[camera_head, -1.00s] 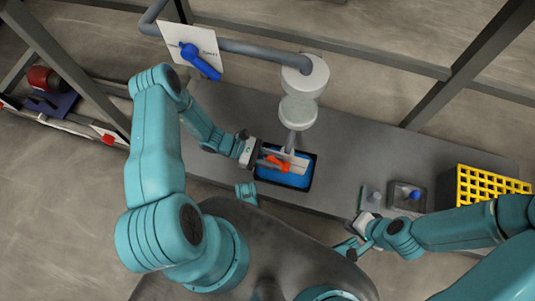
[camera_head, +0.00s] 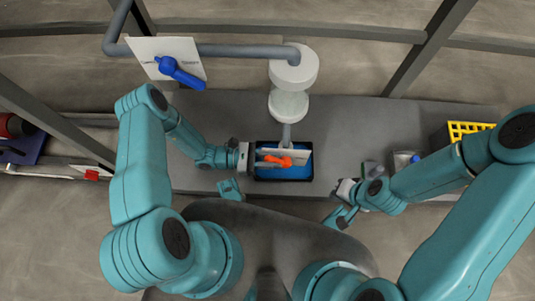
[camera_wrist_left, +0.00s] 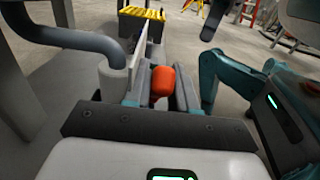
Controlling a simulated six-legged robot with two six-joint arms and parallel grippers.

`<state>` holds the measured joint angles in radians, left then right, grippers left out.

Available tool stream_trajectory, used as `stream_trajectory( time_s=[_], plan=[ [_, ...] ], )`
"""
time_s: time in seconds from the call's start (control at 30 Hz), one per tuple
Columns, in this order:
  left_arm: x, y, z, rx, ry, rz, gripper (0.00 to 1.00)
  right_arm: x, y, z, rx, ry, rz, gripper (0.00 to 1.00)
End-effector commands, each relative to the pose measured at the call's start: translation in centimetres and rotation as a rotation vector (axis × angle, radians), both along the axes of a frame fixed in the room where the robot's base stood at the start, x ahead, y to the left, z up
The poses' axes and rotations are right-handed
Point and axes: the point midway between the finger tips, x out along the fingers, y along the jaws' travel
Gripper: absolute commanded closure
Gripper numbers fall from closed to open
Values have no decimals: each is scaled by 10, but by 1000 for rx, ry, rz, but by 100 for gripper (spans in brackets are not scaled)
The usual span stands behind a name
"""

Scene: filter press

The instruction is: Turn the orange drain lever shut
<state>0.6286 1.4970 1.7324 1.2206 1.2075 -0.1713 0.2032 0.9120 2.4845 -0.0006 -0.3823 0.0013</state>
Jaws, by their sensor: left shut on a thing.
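The orange drain lever (camera_head: 288,161) sits in front of a small pale plate (camera_head: 298,153), below the vertical grey pipe and above a blue-lined tray (camera_head: 265,175). My left gripper (camera_head: 270,160) reaches it from the left and is shut on the lever. In the left wrist view the orange lever (camera_wrist_left: 162,82) shows between my left gripper's fingers (camera_wrist_left: 160,100). The fingers hide part of the lever. My right gripper (camera_head: 341,204) hangs near the front edge of the bench, apart from the lever; its jaws are too small to read.
A blue lever on a white plate (camera_head: 191,52) is on the upper pipe. A white and clear cylinder (camera_head: 289,90) stands above the tray.

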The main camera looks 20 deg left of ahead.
Motion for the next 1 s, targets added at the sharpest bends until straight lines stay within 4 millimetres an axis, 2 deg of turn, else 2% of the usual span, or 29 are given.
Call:
stream_trajectory(
  time_s=[0.57,0.6,0.67,1.0],
  plan=[
    [0,-5,-1,-8,-2,1,100,1,0,-1,0,-2,-1,100],
    [0,-5,-1,-8,-2,0,71,1,0,-1,0,-2,-1,100],
    [0,-5,-1,-8,-2,0,53,1,0,-1,0,-2,-1,100],
    [1,-3,-1,-7,-2,1,53,0,0,-1,0,-2,-1,100]
  ],
)
